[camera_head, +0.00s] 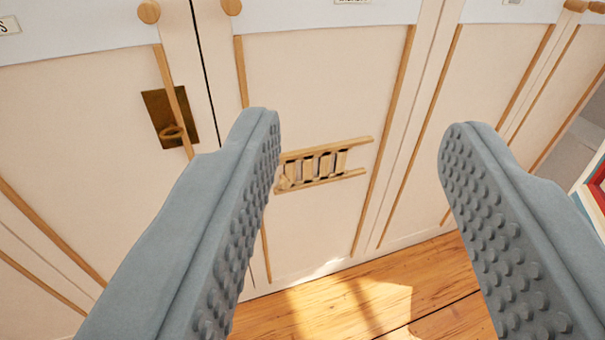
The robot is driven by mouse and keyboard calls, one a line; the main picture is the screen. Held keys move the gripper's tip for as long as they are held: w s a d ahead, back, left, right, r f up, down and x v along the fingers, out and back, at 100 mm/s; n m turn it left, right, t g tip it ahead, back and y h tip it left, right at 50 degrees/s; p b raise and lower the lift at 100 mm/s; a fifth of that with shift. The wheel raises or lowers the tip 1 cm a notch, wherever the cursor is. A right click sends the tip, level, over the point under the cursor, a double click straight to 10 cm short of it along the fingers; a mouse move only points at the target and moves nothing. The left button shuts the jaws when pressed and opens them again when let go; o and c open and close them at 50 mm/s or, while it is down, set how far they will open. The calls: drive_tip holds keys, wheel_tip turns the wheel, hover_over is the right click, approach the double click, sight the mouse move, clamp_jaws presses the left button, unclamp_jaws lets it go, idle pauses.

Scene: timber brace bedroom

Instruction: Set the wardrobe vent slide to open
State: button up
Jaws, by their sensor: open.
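The wardrobe vent slide (318,165) is a small wooden frame with two rails and several upright slats, set low on a cream wardrobe door (320,90). Dark gaps show between its slats. A small wooden knob (283,183) sits at its left end, close to my left finger in the picture. My gripper (360,140) is open and empty, with its two grey studded fingers spread wide. The vent shows between the fingers and beyond them. The left finger may hide part of the vent's left end.
A brass plate with a ring pull (172,122) is on the door to the left. Round wooden knobs (148,11) are along the top. The wooden floor (370,305) below is clear. A shelf with coloured items (594,190) stands at the right edge.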

drive_tip(key=w+f, duration=0.8)
drive_tip(key=w, duration=0.3)
drive_tip(key=n+g+y, duration=0.1)
drive_tip(key=n+y, duration=0.1)
drive_tip(key=y, duration=0.6)
approach(286, 187)
drive_tip(key=x, duration=0.9)
drive_tip(key=shift+w+a, duration=0.15)
drive_tip(key=shift+w, duration=0.15)
